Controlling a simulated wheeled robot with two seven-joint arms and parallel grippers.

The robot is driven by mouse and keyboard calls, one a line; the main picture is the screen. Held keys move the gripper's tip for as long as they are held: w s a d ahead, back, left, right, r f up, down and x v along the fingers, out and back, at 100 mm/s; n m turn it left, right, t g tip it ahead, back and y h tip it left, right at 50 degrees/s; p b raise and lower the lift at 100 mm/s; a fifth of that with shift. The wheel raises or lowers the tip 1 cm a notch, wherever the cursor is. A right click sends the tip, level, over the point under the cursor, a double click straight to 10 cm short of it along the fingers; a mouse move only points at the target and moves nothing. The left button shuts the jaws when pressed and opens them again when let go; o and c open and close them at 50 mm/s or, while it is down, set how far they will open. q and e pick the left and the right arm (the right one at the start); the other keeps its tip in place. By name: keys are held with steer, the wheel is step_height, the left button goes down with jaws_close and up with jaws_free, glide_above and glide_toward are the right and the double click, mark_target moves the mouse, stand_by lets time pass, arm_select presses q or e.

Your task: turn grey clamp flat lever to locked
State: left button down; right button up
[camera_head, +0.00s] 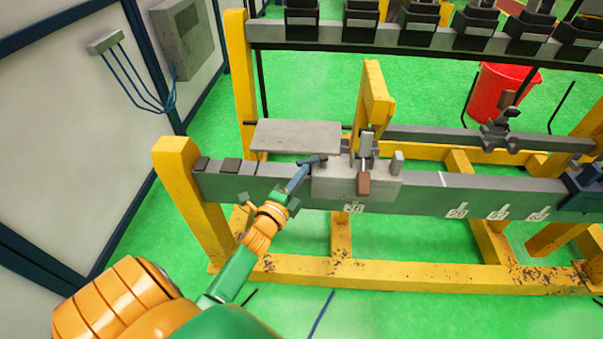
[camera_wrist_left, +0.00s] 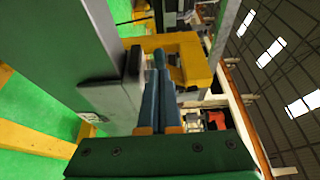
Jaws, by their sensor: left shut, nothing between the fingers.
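The grey clamp (camera_head: 335,182) is a blocky grey body mounted on the long grey beam. A short dark flat lever (camera_head: 312,160) lies on its top left corner. An upright metal part with a brown grip (camera_head: 363,184) stands at the clamp's front. My left gripper (camera_head: 303,172) is shut and empty, its blue-grey fingertips right beside the dark lever; I cannot tell whether they touch it. In the left wrist view, the fingers (camera_wrist_left: 161,100) are together beside a grey block (camera_wrist_left: 112,97). My right gripper is not in view.
The grey beam (camera_head: 440,197) rests on a yellow frame (camera_head: 180,190). A flat grey plate (camera_head: 297,135) lies behind the clamp's left side. A yellow post (camera_head: 375,95) rises behind the clamp. A red bin (camera_head: 497,92) stands at the back right. Green floor lies open in front.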

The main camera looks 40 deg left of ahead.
mark_target(297, 165)
arm_select(q)
steer(key=shift+h, duration=0.3)
steer(key=shift+a+r+m+h, duration=0.1)
steer(key=shift+m+h, duration=0.4)
steer(key=shift+m, duration=0.1)
steer(key=a, duration=0.1)
steer(key=w+a+b, duration=0.1)
steer(key=shift+a+h, duration=0.4)
